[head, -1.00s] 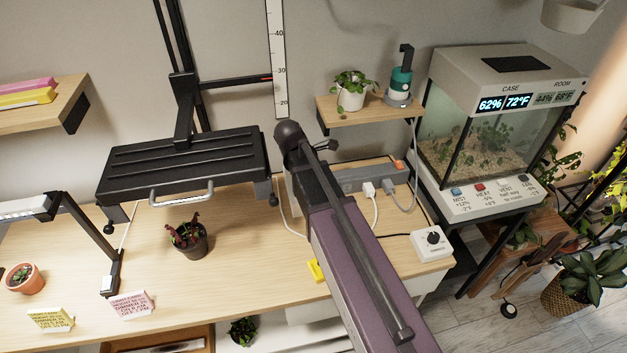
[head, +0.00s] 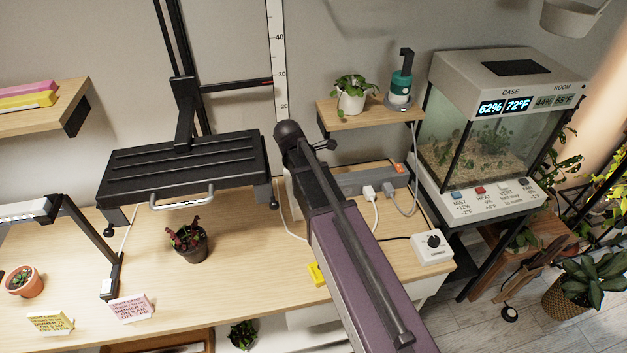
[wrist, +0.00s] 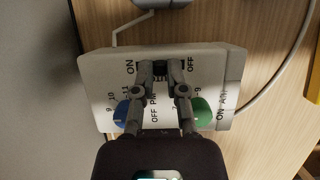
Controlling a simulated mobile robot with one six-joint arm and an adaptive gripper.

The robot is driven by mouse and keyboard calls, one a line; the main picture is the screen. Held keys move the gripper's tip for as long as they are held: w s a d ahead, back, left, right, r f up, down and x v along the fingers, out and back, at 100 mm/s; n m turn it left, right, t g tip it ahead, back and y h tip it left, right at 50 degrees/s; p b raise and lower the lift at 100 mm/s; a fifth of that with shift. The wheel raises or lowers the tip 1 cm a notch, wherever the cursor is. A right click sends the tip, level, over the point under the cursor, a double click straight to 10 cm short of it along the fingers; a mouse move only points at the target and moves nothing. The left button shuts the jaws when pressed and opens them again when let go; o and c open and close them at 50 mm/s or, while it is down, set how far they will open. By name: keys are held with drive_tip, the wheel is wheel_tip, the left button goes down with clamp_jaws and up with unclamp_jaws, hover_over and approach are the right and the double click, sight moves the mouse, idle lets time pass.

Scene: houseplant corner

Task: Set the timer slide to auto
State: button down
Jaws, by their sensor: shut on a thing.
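The timer (wrist: 92,75) is a pale box that fills the middle of the wrist view. ON is printed at the left of its slide and OFF at the right; any middle label is hidden. A blue dial (wrist: 122,112) marked OFF PM and a green dial (wrist: 201,111) marked ON AM are partly covered by my fingers. My gripper (wrist: 160,72) is at the slide, with its fingertips on either side of the dark slide knob (wrist: 160,65), shut on it. The knob sits between ON and OFF; its exact setting is unclear. My arm hides timer and gripper in the head view.
A white dial box (head: 432,247) stands at the desk's right end, below a power strip (head: 370,181) with plugged cords. A potted plant (head: 188,243) and a pink card (head: 130,308) stand left of my arm. The terrarium (head: 480,135) is at the right.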

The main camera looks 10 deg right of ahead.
drive_tip(key=c, duration=0.7)
unclamp_jaws()
drive_tip(key=shift+s+a+r+m+y+p, duration=0.2)
drive_tip(key=shift+r+m+p, duration=0.2)
drive_tip(key=shift+m+p, duration=0.15)
drive_tip(key=shift+s+a+r+m+y+p, duration=0.1)
drive_tip(key=shift+s+r+m+y+p, duration=0.1)
drive_tip(key=shift+r+m+p, duration=0.3)
drive_tip(key=shift+s+a+m, duration=0.1)
drive_tip(key=shift+s+m, duration=0.15)
drive_tip(key=shift+m, duration=0.2)
drive_tip(key=s+m+y, duration=0.1)
drive_tip(key=s+m, duration=0.3)
drive_tip(key=m, duration=0.1)
drive_tip(key=s+m+y+p, duration=0.1)
drive_tip(key=s+m, duration=0.4)
drive_tip(key=s+m+y+p, duration=0.1)
drive_tip(key=s+m, duration=0.3)
drive_tip(key=m, duration=0.1)
drive_tip(key=shift+s+d+r+y, duration=0.15)
drive_tip(key=shift+d+r+y, duration=0.1)
drive_tip(key=shift+r+y, duration=0.15)
